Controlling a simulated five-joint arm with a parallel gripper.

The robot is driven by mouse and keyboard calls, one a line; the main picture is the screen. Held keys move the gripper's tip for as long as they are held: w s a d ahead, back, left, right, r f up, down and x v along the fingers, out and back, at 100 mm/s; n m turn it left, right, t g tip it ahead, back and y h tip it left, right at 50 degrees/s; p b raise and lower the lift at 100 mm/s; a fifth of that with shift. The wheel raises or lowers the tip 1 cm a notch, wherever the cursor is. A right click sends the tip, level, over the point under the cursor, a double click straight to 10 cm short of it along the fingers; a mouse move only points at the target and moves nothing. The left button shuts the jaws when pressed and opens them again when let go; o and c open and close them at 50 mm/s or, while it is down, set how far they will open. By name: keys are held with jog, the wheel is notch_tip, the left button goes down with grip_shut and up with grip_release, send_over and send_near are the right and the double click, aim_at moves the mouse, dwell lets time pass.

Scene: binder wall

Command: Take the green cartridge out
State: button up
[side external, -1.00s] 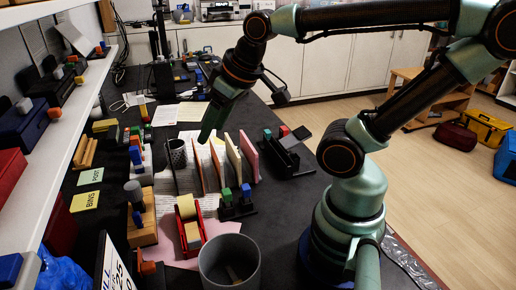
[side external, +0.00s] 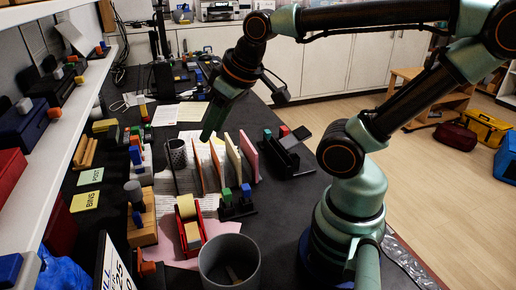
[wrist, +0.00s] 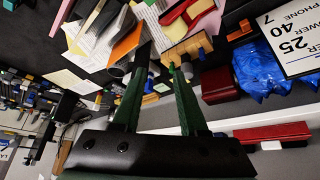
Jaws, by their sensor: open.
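My gripper (side external: 206,134) hangs above the desk in the side view, over the far end of the row of upright coloured folders. In the wrist view its two green fingers (wrist: 158,68) are spread apart with nothing held between them. A green block (side external: 246,190), which looks like the green cartridge, stands beside a blue block (side external: 226,196) in a small black holder. It is nearer the side camera than my gripper and well apart from it. Other small green pieces stand along the left of the desk, so I cannot be certain which is the cartridge. I cannot pick it out in the wrist view.
Upright folders (side external: 233,155) stand between my gripper and the black holder. A red tray (side external: 206,243), a grey bin (side external: 229,265) and a wooden block (side external: 144,222) are near the front. A mesh cup (side external: 177,153) stands left of the folders. A shelf runs along the left.

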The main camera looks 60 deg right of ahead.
jog(key=m+g, duration=0.5)
jog(key=m, duration=0.3)
send_over(226, 191)
notch_tip(226, 191, down, 8)
jog(key=shift+m+g, duration=0.3)
jog(key=shift+m, duration=0.2)
notch_tip(226, 191, down, 8)
jog(key=shift+w+d+r, duration=0.15)
jog(key=f, duration=0.4)
jog(key=shift+s+a, duration=0.2)
jog(key=shift+s, duration=0.05)
jog(key=shift+f, duration=0.55)
grip_shut()
